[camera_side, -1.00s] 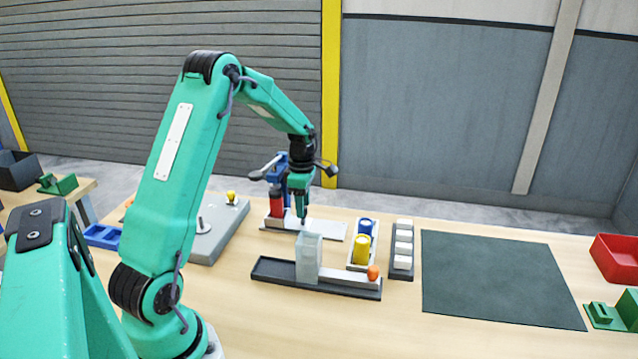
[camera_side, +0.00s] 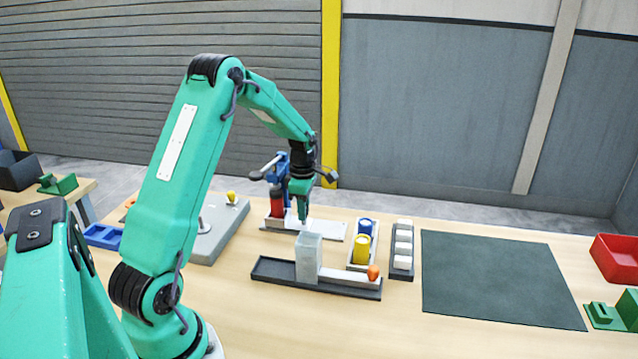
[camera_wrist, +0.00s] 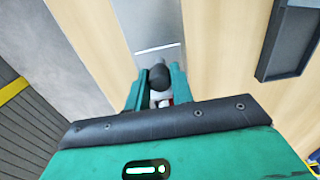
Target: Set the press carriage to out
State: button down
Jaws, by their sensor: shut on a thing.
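The press has a blue column (camera_side: 281,172) at the back of the table, with a dark lever. A red part (camera_side: 276,203) stands at the left end of its pale grey track (camera_side: 325,231). My gripper (camera_side: 303,216) is low over that track, just right of the red part, and points down. In the wrist view its fingers stand either side of a dark rounded knob (camera_wrist: 160,76), and the gripper is shut on it. The pale metal track (camera_wrist: 150,22) runs away beyond the knob. Which part of the carriage lies under the fingers is partly hidden.
In front of the press, a clear block (camera_side: 308,258) stands on a dark tray (camera_side: 272,270). A blue and a yellow cylinder (camera_side: 361,250) stand right of the track, beside a rack of white blocks (camera_side: 403,246). A dark mat (camera_side: 490,275) lies farther right.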

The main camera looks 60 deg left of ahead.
jog(key=w+d, duration=0.7)
jog(key=shift+w+d, duration=0.2)
jog(key=shift+w, duration=0.05)
jog(key=c, duration=1.2)
grip_release()
jog(key=shift+s+a+r, duration=0.1)
notch_tip(320, 180, up, 8)
